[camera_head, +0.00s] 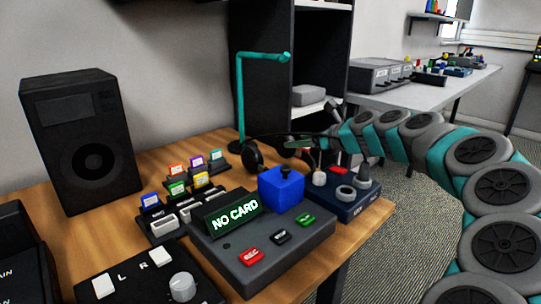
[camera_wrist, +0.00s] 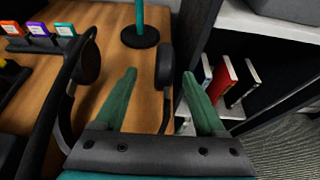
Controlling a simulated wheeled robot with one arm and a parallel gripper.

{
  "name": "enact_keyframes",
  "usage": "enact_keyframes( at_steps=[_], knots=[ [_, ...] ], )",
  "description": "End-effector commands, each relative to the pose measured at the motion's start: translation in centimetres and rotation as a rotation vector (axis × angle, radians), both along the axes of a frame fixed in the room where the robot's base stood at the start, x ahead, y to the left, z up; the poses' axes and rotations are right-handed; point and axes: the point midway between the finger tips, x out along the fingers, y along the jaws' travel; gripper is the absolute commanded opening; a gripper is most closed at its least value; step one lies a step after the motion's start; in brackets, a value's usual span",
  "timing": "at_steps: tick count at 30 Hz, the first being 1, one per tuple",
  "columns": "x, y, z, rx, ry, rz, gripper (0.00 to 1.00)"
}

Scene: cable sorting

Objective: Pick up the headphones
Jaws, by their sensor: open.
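The black headphones (camera_head: 254,156) are at the table's back edge by the teal stand in the head view, with the thin band running right toward my gripper. In the wrist view one ear cup of the headphones (camera_wrist: 87,63) is left of my fingers. The other cup and its thin arm show between my two green fingertips, nearer the right one. My gripper (camera_wrist: 160,73) is open, with a finger on each side of that arm. Whether the fingers touch it, I cannot tell. In the head view my fingers are small and partly hidden by my wrist.
The teal stand (camera_head: 240,100) rises behind the headphones. A control box with a "NO CARD" display (camera_head: 234,210), a blue box and coloured cards (camera_head: 178,188) crowd the table. A black speaker (camera_head: 82,140) stands left. A dark shelf with books (camera_wrist: 222,80) is close on the right.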

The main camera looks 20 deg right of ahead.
Motion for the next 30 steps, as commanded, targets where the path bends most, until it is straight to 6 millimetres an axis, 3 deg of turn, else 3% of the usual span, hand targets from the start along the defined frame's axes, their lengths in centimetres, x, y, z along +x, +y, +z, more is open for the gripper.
enact_keyframes(
  at_steps=[12,23,30],
  knots=[
    [4.1,1.0,-2.1,0.000,-0.001,0.001,0.72],
    [4.8,1.2,-2.4,-0.001,0.000,-0.001,0.72],
    [4.8,1.2,-2.4,-0.001,-0.001,-0.001,0.46]
  ],
)
